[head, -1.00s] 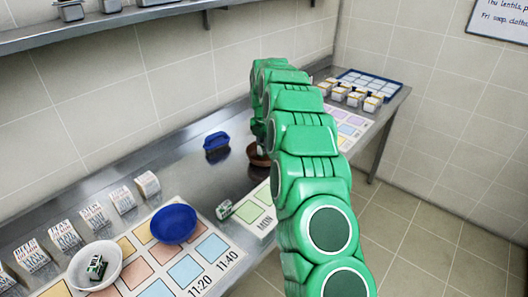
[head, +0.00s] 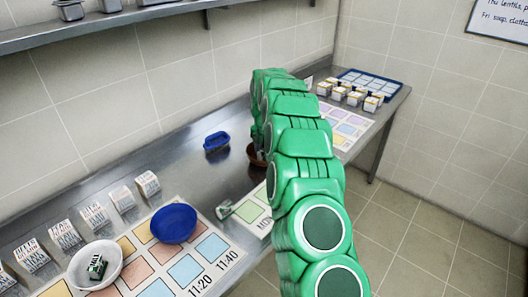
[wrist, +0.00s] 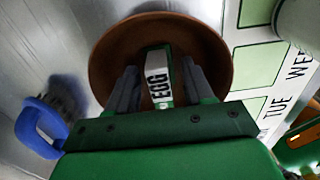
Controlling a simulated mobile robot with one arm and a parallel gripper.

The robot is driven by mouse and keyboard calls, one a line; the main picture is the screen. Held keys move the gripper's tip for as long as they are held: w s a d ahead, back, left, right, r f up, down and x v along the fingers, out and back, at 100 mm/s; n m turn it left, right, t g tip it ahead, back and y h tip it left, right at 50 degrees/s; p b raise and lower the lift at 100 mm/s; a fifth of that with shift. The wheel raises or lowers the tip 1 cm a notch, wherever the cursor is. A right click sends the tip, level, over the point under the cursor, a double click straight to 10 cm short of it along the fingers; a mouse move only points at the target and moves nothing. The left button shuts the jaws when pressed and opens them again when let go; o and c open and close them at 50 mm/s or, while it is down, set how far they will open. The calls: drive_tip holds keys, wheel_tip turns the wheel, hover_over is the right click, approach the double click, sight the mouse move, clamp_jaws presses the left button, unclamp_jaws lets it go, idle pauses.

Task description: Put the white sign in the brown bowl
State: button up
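The brown bowl (wrist: 208,45) lies under my gripper in the wrist view; only a sliver of it (head: 254,156) shows in the head view beside my green arm. The white sign (wrist: 162,76), lettered EGG with green on it, is within the bowl's outline, between my fingers. My gripper (wrist: 159,68) points down over the bowl, with a narrow gap between each finger and the sign. The fingers look open. The sign's lower end is hidden, so its contact with the bowl floor cannot be seen. My arm hides the gripper in the head view.
A blue-handled brush (wrist: 42,122) stands left of the bowl, also in the head view (head: 216,141). A small green-and-white item (head: 224,209) lies nearer. A blue bowl (head: 173,223), a white bowl (head: 78,277) and several white blocks occupy the left. A blue tray (head: 371,84) stands far right.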

sight(264, 149)
wheel_tip(264, 149, up, 12)
drive_tip(key=s+d+r+m, duration=0.2)
drive_tip(key=s+r+m, duration=0.5)
drive_tip(key=s, duration=0.6)
drive_tip(key=s+d+r+m+g, duration=0.1)
drive_tip(key=s+r+m, duration=0.2)
drive_tip(key=s, duration=0.5)
drive_tip(key=s+d+r+m, duration=0.15)
drive_tip(key=s+m, duration=0.25)
drive_tip(key=s, duration=0.4)
drive_tip(key=s+d+f+m, duration=0.2)
drive_tip(key=s+m, duration=0.4)
drive_tip(key=s, duration=0.9)
drive_tip(key=s+d+f+m, duration=0.1)
drive_tip(key=s+m, duration=0.6)
drive_tip(key=s, duration=0.9)
drive_tip(key=shift+d+f+g, duration=0.35)
drive_tip(key=shift+f+g, duration=0.05)
drive_tip(key=shift+f, duration=0.4)
